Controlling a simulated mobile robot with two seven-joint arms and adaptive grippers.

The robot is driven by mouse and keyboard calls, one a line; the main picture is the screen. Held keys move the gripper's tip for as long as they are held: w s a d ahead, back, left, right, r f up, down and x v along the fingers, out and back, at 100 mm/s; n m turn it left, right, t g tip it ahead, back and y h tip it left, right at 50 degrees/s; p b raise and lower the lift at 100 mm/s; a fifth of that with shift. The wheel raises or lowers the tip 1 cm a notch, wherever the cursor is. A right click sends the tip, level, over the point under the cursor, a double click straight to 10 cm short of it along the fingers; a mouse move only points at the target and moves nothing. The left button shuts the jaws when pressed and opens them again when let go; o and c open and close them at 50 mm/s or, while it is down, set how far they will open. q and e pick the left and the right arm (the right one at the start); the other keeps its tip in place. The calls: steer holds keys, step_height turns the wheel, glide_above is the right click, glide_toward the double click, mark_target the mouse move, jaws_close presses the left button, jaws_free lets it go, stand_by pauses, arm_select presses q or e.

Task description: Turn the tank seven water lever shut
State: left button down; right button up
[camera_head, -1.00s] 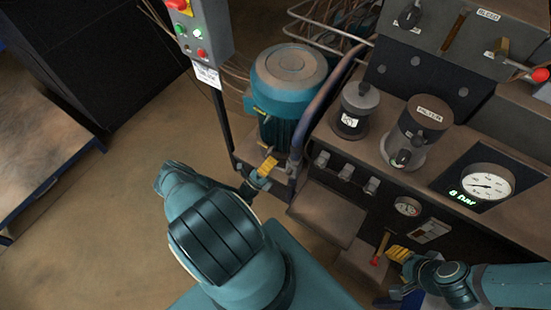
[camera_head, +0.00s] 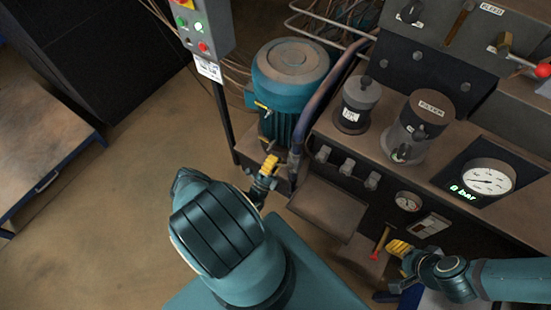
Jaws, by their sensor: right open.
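A short lever with an orange shaft and a red tip (camera_head: 380,245) hangs on the low front of the machine. I cannot read a tank number by it, so I cannot tell whether it is the tank seven water lever. My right gripper (camera_head: 400,248), with yellow ribbed fingers, is open just right of this lever, with a small gap visible. My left gripper (camera_head: 268,166), also yellow-tipped, is below the blue motor (camera_head: 290,82) and left of the machine. Its jaw opening is unclear. A small brass lever (camera_head: 262,106) sits at the motor's left side.
A red-knobbed lever (camera_head: 543,70) is at the upper right. A filter housing (camera_head: 420,125), a dark canister (camera_head: 357,103) and a pressure gauge (camera_head: 489,180) stand on the machine. A control box (camera_head: 205,28) stands on a post. Open floor (camera_head: 110,230) lies at the left.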

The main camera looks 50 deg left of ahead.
arm_select(q)
steer(key=shift+s+d+f, duration=0.1)
steer(key=shift+s+f, duration=0.15)
steer(key=c, duration=0.6)
jaws_free()
steer(key=shift+c, duration=0.2)
steer(key=shift+r, duration=0.1)
steer(key=v, duration=0.7)
steer(key=shift+s, duration=0.15)
